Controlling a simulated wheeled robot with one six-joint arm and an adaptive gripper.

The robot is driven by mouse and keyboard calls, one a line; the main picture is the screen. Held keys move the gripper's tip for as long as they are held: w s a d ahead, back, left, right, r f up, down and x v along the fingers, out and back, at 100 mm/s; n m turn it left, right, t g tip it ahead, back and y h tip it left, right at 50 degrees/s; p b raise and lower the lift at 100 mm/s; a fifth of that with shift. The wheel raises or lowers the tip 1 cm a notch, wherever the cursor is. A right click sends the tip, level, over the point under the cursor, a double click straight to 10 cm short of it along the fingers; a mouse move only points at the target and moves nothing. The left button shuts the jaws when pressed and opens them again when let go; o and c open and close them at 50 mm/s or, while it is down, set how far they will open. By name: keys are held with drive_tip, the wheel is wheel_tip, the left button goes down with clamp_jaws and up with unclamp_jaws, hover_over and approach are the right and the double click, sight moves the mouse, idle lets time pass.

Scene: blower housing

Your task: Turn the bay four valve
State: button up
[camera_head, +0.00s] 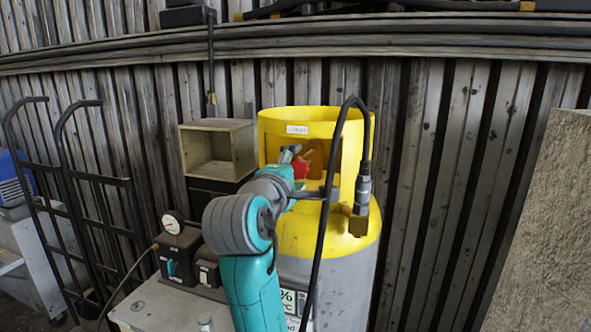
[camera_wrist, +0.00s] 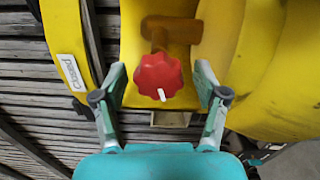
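The valve has a red lobed knob (camera_wrist: 159,76) with a white mark on its lower part, on a brass-coloured stem in front of the yellow collar (camera_wrist: 134,44). In the head view the red knob (camera_head: 300,168) shows partly behind my arm, inside the opening of the yellow cylinder top (camera_head: 340,128). My gripper (camera_wrist: 160,82) is open, with one finger on each side of the knob and a gap on both sides. In the head view my gripper (camera_head: 292,155) is at the collar opening, partly hidden by my wrist.
A black hose with a metal coupling (camera_head: 363,190) hangs at the cylinder's right side. A wooden box (camera_head: 217,148) stands left of the collar. A gauge (camera_head: 172,223) sits at lower left. A hand truck (camera_head: 95,180) leans further left. A white label (camera_wrist: 71,72) is on the collar.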

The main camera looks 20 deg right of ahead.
drive_tip(key=shift+s, duration=0.1)
drive_tip(key=v, duration=1.2)
wheel_tip(320, 180, down, 20)
drive_tip(key=d+n+t+y, duration=0.1)
drive_tip(key=n+t+y, duration=0.1)
drive_tip(key=y, duration=0.2)
drive_tip(key=s+d+f+y, duration=0.1)
drive_tip(key=s+f+y, duration=0.1)
drive_tip(key=s+f, duration=0.5)
drive_tip(key=s+d+f+y, duration=0.2)
drive_tip(key=f+y, duration=0.1)
drive_tip(key=f, duration=0.8)
drive_tip(key=s+d+f+m+g+y, duration=0.1)
drive_tip(key=s+f+m, duration=0.25)
drive_tip(key=s, duration=0.55)
drive_tip(key=s+d+f+m+y, duration=0.1)
drive_tip(key=s+f+m, duration=0.1)
drive_tip(key=s+f, duration=0.45)
drive_tip(key=s+r+m, duration=0.2)
drive_tip(key=s+m, duration=0.2)
drive_tip(key=s, duration=0.5)
drive_tip(key=s+d+r+m, duration=0.1)
drive_tip(key=s+m, duration=0.3)
drive_tip(key=s, duration=0.6)
drive_tip(key=shift+s+d+r+m+g, duration=0.3)
drive_tip(key=shift+r+m+g, duration=0.1)
drive_tip(key=shift+r, duration=0.2)
